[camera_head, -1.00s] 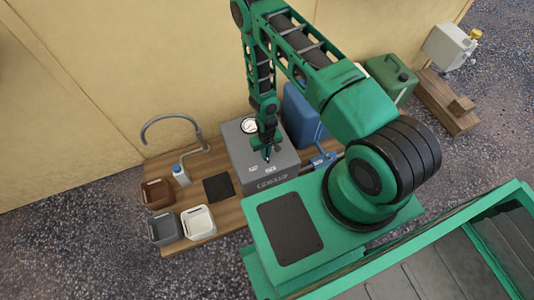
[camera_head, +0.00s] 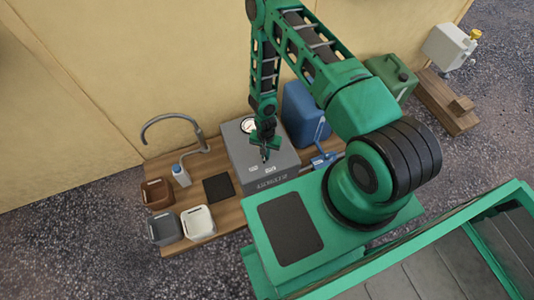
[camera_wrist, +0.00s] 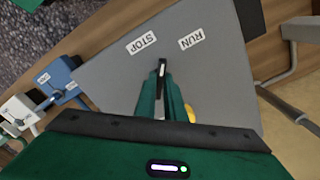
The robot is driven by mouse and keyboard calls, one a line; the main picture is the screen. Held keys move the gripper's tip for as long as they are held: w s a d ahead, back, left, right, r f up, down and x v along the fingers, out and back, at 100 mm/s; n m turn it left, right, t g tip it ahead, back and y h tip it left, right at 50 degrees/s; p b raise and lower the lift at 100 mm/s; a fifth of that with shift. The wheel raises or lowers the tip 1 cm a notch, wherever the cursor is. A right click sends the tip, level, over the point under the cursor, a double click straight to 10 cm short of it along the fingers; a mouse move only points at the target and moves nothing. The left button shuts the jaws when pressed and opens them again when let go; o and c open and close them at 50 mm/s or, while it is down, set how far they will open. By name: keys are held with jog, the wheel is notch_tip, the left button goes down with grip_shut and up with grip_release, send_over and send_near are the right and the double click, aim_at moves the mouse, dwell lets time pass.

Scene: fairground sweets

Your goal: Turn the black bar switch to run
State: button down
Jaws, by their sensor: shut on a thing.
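The grey machine box (camera_head: 284,163) stands on the wooden board with a round white gauge (camera_head: 249,125) on top. In the wrist view its grey top (camera_wrist: 110,75) carries a STOP label (camera_wrist: 141,43) and a RUN label (camera_wrist: 191,38). The black bar switch (camera_wrist: 162,66) shows as a narrow dark tip pointing between the two labels. My gripper (camera_wrist: 163,88) is shut on the bar, its green fingers hiding most of it. In the head view my gripper (camera_head: 265,148) is low over the box top, and the switch is too small to make out.
A blue can (camera_head: 303,115) and a green can (camera_head: 391,77) stand behind to the right. A bent pipe (camera_head: 172,120), a small bottle (camera_head: 181,175) and brown, grey and white tubs (camera_head: 198,222) are on the left. A blue valve (camera_head: 324,160) sits right of the box.

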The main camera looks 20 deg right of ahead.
jog(key=m, duration=0.6)
jog(key=shift+m, duration=0.3)
dwell(0.4)
jog(key=c, duration=1.8)
grip_release()
jog(key=shift+c, duration=0.2)
notch_tip(320, 180, up, 11)
jog(key=shift+f, duration=0.15)
jog(key=shift+w, duration=0.1)
